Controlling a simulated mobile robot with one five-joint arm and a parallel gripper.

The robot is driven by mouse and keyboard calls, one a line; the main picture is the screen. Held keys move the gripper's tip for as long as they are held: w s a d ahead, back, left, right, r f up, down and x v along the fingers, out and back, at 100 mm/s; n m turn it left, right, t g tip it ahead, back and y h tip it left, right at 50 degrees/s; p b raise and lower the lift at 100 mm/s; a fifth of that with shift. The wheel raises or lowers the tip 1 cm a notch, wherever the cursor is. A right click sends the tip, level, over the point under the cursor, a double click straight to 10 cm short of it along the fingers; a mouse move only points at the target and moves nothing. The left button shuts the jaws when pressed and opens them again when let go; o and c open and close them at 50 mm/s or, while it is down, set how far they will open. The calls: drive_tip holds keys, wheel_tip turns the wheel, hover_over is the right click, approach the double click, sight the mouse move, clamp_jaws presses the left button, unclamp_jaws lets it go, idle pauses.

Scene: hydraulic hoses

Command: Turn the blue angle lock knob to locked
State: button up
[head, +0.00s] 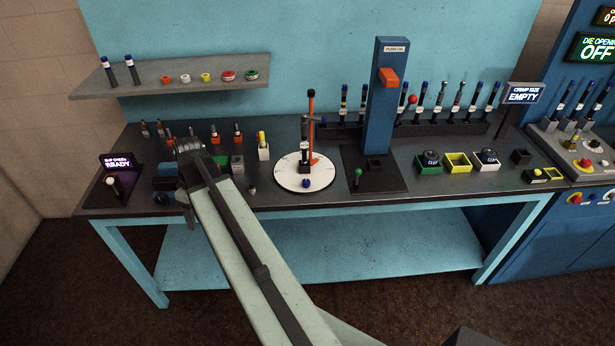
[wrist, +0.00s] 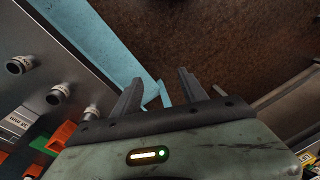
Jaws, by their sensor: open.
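The blue angle lock knob (head: 305,183) sits at the front of the white round dial plate (head: 287,181) on the bench in the head view. The knob's pointer setting is too small to tell. My gripper (head: 187,208) is at the bench's front edge, well left of the dial, partly hidden by my arm. In the wrist view my gripper (wrist: 160,88) is open with nothing between its fingers, over the floor beyond the edge. The knob does not show in the wrist view.
In the wrist view, metal fittings (wrist: 58,93) and an orange block (wrist: 62,136) lie left of my gripper.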

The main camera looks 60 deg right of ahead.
drive_tip(key=s+d+r+n+t, duration=0.1)
drive_tip(key=s+d, duration=0.2)
drive_tip(key=d, duration=0.6)
drive_tip(key=s+d+n, duration=0.1)
drive_tip(key=s+d, duration=0.1)
drive_tip(key=d, duration=0.7)
drive_tip(key=n+t+p, duration=0.1)
drive_tip(key=n+t, duration=0.1)
approach(307, 181)
drive_tip(key=f, duration=0.1)
drive_tip(key=shift+y, duration=0.4)
drive_tip(key=b+x, duration=0.4)
drive_tip(key=x, duration=0.1)
drive_tip(key=b+x, duration=0.3)
drive_tip(key=shift+w+d, duration=0.25)
drive_tip(key=shift+r, duration=0.1)
